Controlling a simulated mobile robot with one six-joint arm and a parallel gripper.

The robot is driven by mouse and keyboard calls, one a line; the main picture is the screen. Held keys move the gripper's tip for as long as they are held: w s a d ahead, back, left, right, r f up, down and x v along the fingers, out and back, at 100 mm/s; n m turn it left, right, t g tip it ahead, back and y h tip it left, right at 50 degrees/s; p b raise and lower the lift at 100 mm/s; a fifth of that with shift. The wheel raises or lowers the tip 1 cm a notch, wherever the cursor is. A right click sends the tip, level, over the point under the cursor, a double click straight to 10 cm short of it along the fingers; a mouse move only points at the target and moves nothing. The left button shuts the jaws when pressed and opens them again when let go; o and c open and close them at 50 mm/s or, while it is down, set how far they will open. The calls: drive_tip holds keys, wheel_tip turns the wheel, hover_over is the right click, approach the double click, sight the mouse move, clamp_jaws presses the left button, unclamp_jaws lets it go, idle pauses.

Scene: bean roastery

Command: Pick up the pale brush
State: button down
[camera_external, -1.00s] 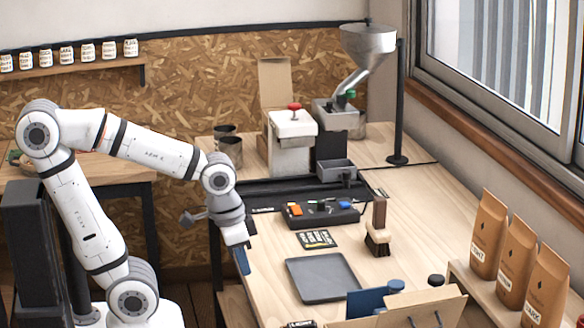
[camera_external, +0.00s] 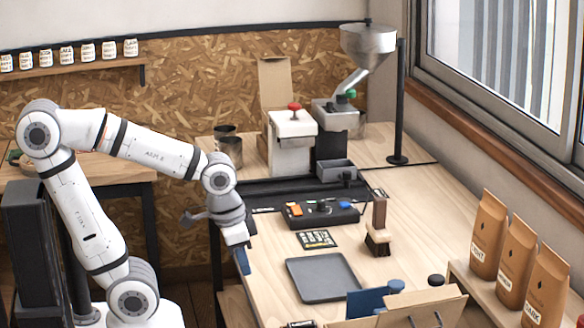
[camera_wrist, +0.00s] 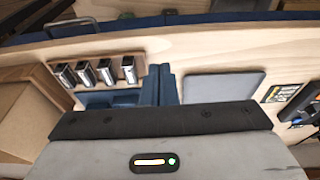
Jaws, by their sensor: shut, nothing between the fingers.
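A brush (camera_external: 378,239) stands upright on the wooden table, right of the grey tray. It has a pale wooden block, dark bristles below and a brown handle pointing up. I cannot make it out in the wrist view. My gripper (camera_external: 243,264) hangs at the table's left edge, well left of the brush, with the tray and a small card between them. In the wrist view, my gripper's blue fingers (camera_wrist: 160,84) are together with nothing between them.
The grey tray (camera_external: 322,277) lies flat near the front, and it also shows in the wrist view (camera_wrist: 224,87). A black control box (camera_external: 318,215) and a card (camera_external: 317,239) lie behind it. Coffee bags (camera_external: 489,236) stand at the right. Table right of the brush is clear.

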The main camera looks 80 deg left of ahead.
drive_tip(key=c, duration=2.1)
unclamp_jaws()
drive_tip(key=o, duration=1.1)
drive_tip(key=shift+c, duration=0.2)
